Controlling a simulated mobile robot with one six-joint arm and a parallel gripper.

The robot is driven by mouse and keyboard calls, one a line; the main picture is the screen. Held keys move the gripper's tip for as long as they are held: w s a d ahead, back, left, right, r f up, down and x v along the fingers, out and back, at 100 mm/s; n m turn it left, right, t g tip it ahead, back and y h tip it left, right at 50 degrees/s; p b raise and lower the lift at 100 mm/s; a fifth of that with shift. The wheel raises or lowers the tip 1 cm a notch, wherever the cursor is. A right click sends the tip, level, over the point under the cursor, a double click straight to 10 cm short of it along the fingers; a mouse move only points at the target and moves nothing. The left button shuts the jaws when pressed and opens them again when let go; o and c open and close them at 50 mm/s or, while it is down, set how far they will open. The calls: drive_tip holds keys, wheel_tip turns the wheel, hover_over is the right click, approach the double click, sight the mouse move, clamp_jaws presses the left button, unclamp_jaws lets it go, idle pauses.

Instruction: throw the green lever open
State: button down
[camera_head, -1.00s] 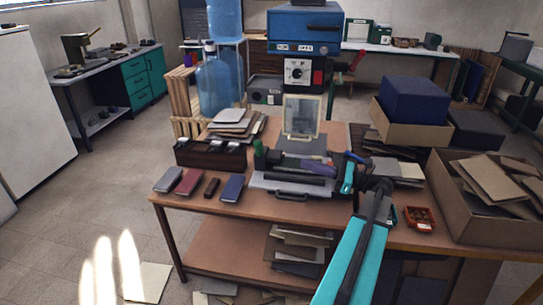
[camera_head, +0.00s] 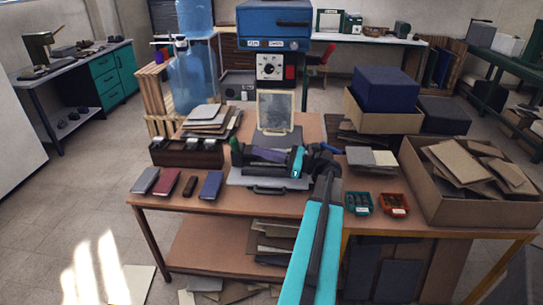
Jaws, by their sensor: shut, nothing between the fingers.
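The green lever (camera_head: 236,146) stands upright at the left end of the dark grey device on the table; it is small in this view. My gripper (camera_head: 250,153) reaches in from the right, low over the device, with purple and dark parts showing. Its tip end is just right of the lever. I cannot tell whether it touches the lever. The fingers are shut with nothing between them. My wrist and arm hide the right end of the device. The device's grey base (camera_head: 240,180) has a dark front handle (camera_head: 268,189).
A framed panel (camera_head: 275,111) stands behind the device. Books (camera_head: 166,184) lie at the front left, a dark box (camera_head: 187,153) behind them. Small teal (camera_head: 358,203) and orange (camera_head: 393,203) trays and a cardboard box (camera_head: 445,205) are at right.

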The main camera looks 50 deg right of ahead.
sight(238, 147)
drive_tip(key=shift+p+x, duration=0.5)
drive_tip(key=shift+x, duration=1.9)
drive_tip(key=shift+a, duration=0.8)
drive_tip(key=shift+d, duration=0.55)
drive_tip(key=shift+d+r+p, duration=0.2)
drive_tip(key=shift+d+p, duration=0.1)
drive_tip(key=shift+p, duration=0.1)
